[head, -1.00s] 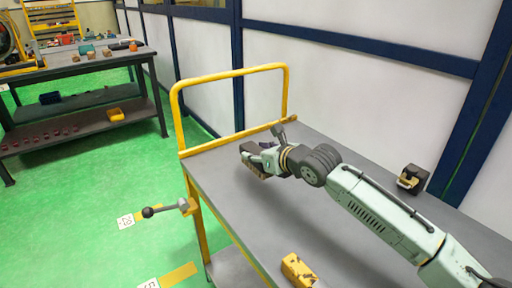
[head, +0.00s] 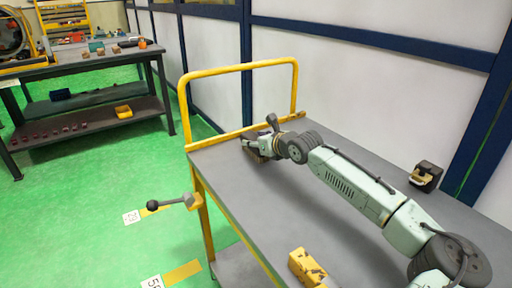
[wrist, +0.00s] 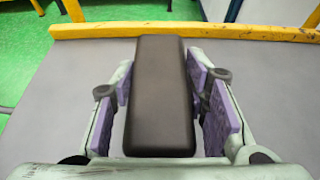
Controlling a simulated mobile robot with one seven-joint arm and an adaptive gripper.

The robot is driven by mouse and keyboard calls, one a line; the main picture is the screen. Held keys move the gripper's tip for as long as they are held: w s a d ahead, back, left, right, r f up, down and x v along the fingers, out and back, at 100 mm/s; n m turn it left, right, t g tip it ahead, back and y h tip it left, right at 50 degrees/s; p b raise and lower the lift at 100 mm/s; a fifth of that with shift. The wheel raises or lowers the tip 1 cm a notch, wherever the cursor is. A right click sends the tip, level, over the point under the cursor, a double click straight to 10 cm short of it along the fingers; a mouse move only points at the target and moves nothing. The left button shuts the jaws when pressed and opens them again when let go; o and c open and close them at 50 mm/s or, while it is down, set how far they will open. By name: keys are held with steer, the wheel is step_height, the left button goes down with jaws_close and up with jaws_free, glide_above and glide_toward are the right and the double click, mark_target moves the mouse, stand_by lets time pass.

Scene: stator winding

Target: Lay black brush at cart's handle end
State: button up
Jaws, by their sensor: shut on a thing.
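The black brush (wrist: 160,95) fills the middle of the wrist view, its smooth dark back facing up. My gripper (wrist: 162,90) is shut on it, with purple pads along both long sides. In the head view my gripper (head: 252,146) is low over the handle end of the cart's grey top (head: 235,185). The brush's lower part (head: 256,156) shows brownish beneath the fingers; I cannot tell whether it touches the top. The cart's yellow handle (head: 240,66) rises just beyond, and its yellow end rail (wrist: 190,30) crosses the wrist view ahead of the brush.
A worn yellow block (head: 306,268) lies on the near part of the cart top. A black and tan item (head: 424,177) is at the wall side. A ball-ended lever (head: 172,203) sticks out left of the cart. A dark workbench (head: 80,70) stands far left.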

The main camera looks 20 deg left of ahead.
steer(key=shift+r, duration=0.15)
steer(key=o, duration=1.2)
steer(key=shift+o, duration=0.2)
steer(key=b+v, duration=0.1)
steer(key=v, duration=0.8)
steer(key=shift+d, duration=0.2)
steer(key=p+v, duration=0.2)
steer(key=p, duration=0.2)
steer(key=shift+s+d+r, duration=0.15)
steer(key=shift+s+r, duration=0.15)
